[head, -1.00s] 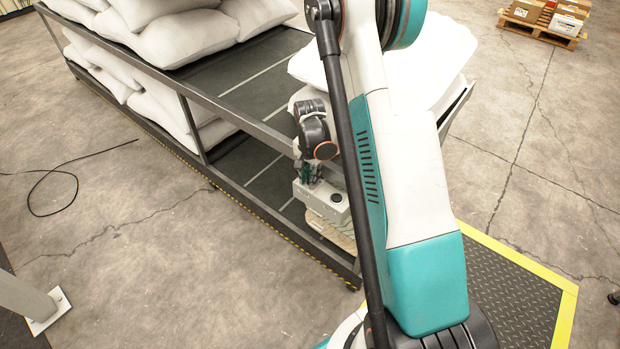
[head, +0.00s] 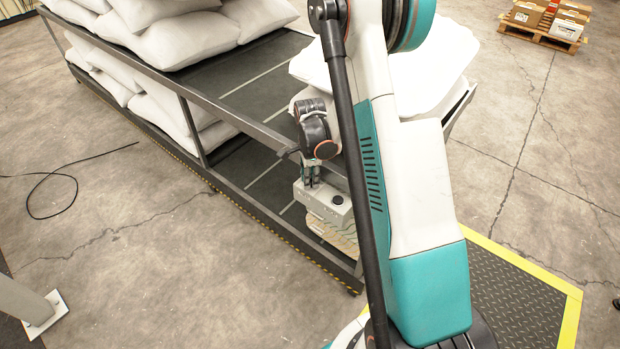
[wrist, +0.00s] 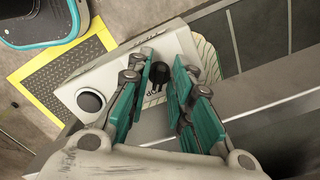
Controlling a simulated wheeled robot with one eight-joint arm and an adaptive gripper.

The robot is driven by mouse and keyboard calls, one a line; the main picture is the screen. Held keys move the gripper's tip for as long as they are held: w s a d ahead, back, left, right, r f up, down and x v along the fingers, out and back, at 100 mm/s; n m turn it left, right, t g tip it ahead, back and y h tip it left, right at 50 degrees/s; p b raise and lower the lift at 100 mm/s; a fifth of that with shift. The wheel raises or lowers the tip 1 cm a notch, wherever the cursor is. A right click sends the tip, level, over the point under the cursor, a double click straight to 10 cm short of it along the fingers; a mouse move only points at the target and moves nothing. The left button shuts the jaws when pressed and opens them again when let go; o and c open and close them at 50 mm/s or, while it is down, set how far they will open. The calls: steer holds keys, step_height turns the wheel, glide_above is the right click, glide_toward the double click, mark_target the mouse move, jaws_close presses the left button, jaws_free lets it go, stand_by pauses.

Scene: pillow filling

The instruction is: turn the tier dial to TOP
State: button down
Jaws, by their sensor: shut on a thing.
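The tier dial (wrist: 158,71) is a small black knob on the face of a pale grey control box (wrist: 122,78). In the wrist view it sits between the fingertips of my gripper (wrist: 163,77), which is shut on it. Dark letters beside the dial are partly hidden by a finger, and I cannot tell its setting. In the head view my gripper (head: 310,180) points down onto the top left of the control box (head: 320,206), at the rack's near end. The dial is hidden there by the fingers.
A round black button (wrist: 90,101) is on the same box, and also shows in the head view (head: 338,199). The metal rack (head: 235,118) holds white pillows (head: 175,38) on two levels. A yellow-edged mat (head: 515,290) lies at right. The floor left of the rack is mostly clear.

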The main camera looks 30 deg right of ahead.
stand_by(0.4)
steer(key=c, duration=1.7)
jaws_free()
step_height(320, 180, up, 12)
